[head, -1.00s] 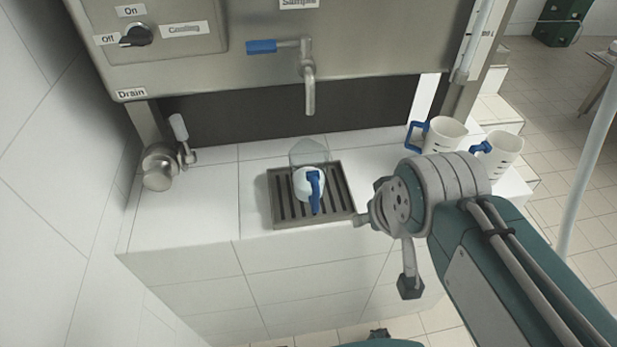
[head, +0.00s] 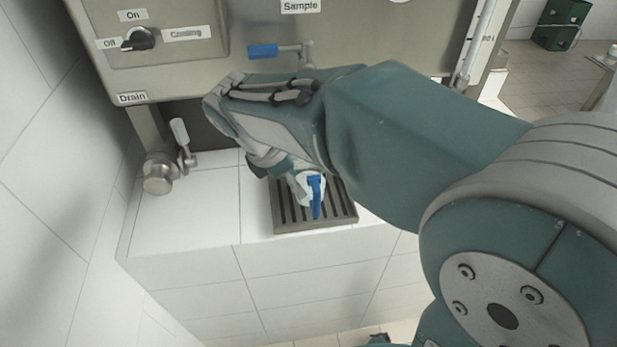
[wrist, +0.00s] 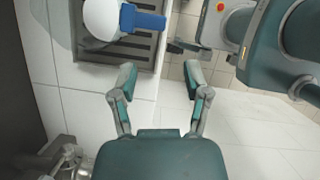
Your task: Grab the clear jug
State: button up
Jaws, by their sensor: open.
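The tap with a blue lever (head: 263,51) is above and behind my arm. A metal drain valve (head: 160,172) stands at the left of the white tiled counter (head: 180,225). The left counter top is clear. A tiled wall (head: 50,210) bounds the left side.

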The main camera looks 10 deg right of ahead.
aim_at(315, 215)
jog(key=shift+x, duration=5.25)
jog(key=shift+s+d+r, duration=0.1)
grip_shut()
